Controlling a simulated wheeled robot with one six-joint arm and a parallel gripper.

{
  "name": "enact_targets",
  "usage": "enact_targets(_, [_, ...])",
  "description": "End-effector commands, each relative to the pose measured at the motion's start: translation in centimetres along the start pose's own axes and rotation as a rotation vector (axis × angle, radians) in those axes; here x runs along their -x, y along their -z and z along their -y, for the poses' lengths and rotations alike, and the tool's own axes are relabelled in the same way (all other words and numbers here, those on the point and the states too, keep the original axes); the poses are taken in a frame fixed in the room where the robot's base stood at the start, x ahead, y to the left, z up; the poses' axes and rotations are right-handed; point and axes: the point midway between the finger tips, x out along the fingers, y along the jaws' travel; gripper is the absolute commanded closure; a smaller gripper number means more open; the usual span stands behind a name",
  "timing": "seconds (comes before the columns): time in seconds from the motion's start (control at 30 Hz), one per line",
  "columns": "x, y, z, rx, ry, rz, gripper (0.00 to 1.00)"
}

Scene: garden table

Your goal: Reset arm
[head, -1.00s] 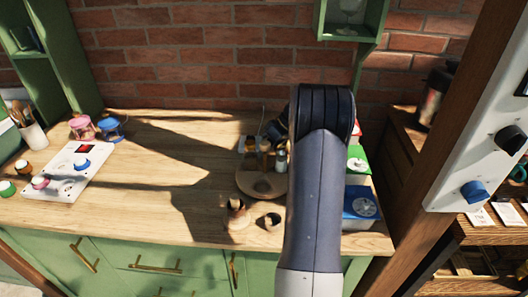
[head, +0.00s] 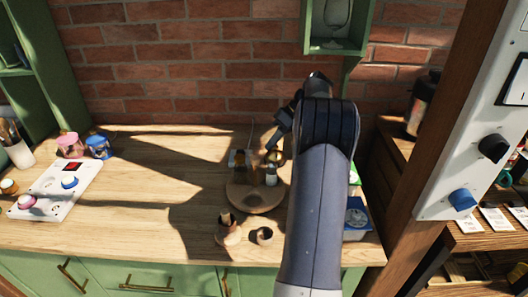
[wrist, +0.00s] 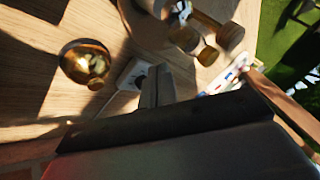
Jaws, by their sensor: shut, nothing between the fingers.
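My arm (head: 322,190) rises through the right-centre of the head view and bends over at a dark joint. Its dark end (head: 284,122) is partly hidden behind that joint, above the back of the counter. In the wrist view my gripper (wrist: 156,84) shows its two fingers close together, shut and empty. The fingers appear above the counter, near a small white plate (wrist: 128,78) and a round brass object (wrist: 86,64).
A round wooden tray (head: 236,203) with small bottles stands on the counter (head: 120,220) left of my arm. Two small wooden cups (head: 228,230) sit before it. A white control panel (head: 60,190) is at left. A green cabinet (head: 338,47) hangs above; a wooden post stands right.

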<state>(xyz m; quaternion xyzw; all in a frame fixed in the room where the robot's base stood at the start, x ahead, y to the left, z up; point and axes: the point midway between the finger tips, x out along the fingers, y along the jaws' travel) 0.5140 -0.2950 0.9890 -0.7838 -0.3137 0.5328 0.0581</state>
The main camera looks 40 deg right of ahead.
Motion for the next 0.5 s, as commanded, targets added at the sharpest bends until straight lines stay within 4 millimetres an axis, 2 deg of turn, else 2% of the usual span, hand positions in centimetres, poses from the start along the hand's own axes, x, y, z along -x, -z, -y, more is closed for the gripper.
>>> enact_targets(0.13, [0.7,0.0,-0.01,0.0,-0.001,0.0,1.0])
enact_targets(0.5, [0.35,0.0,0.01,0.0,0.001,0.0,1.0])
